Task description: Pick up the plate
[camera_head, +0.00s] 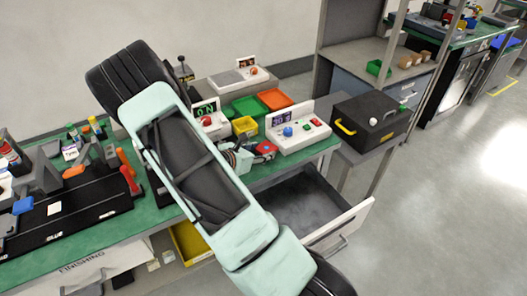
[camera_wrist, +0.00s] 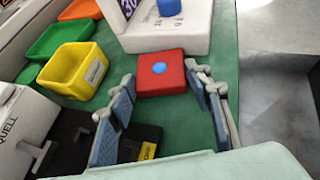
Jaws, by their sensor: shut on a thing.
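The plate appears to be the flat red square piece (camera_wrist: 160,84) with a blue dot on top, centred ahead of my gripper in the wrist view. In the head view a small red piece (camera_head: 265,148) shows at the end of my gripper (camera_head: 250,154), partly hidden by it.
A white control box (camera_head: 297,131) with a blue button stands just behind the plate. Yellow (camera_head: 244,126), green and orange bins stand to its left. An open drawer (camera_head: 335,226) juts out below the bench. A black case (camera_head: 370,115) stands at right.

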